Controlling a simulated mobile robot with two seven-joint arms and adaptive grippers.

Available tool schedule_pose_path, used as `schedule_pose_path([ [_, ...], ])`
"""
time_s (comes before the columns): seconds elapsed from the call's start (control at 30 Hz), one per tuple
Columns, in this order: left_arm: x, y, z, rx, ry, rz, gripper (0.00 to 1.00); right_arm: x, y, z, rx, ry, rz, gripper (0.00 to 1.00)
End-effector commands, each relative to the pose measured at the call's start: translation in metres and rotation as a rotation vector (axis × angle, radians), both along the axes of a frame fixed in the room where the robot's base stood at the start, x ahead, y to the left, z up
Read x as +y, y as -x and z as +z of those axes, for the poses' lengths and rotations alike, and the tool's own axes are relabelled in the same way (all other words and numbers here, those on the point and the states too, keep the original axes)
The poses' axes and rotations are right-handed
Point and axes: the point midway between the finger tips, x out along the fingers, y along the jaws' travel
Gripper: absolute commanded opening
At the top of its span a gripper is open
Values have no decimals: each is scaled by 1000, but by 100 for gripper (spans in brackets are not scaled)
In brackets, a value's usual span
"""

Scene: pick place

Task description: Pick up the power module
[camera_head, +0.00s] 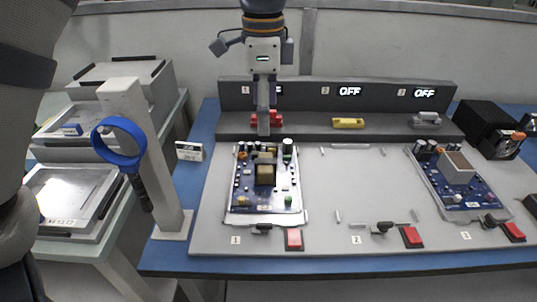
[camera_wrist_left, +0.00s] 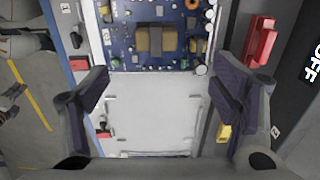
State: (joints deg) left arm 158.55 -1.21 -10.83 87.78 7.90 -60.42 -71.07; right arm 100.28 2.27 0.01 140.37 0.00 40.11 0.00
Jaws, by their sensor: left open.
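A blue circuit board (camera_head: 244,190) with a tan transformer lies in a light tray at station 1. It also shows at the top of the left wrist view (camera_wrist_left: 123,45). A second blue board (camera_head: 440,189) with a grey-brown block lies at station 3. No label shows which board is the power module. My left gripper (camera_head: 264,128) hangs pointing down at the back of station 1, seen side-on. In the left wrist view my left gripper (camera_wrist_left: 160,88) has its fingers apart and nothing between them, with the station 1 board beyond the tips. My right gripper is not in view.
Red (camera_head: 274,118), yellow (camera_head: 348,123) and grey (camera_head: 426,120) connectors sit on the back ledge under OFF displays. Station 2 (camera_head: 365,190) is empty. Red blocks (camera_head: 294,239) and small clamps line the front. A blue ring magnifier (camera_head: 105,159) stands left, a black box (camera_head: 488,125) right.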

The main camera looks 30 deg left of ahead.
Motion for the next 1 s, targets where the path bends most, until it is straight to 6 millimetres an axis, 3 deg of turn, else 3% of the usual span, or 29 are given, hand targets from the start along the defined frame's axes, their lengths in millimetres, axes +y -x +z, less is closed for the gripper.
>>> schedule_pose_path([
  [0.1, 0, 1, -33, 12, -1, 1, 80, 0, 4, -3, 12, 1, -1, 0],
  [0.5, -2, 2, -100, 9, -1, 2, 80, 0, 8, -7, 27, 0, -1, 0],
  [0.6, -2, 1, -110, 7, -2, 3, 80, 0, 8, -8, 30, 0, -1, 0],
  [0.8, -2, 1, -111, 2, -1, 3, 80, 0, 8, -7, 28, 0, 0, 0],
  [0.87, -2, 1, -111, 2, -1, 3, 71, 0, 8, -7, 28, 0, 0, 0],
  [1.0, -2, 1, -111, 2, -1, 3, 39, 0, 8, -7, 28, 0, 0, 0],
])
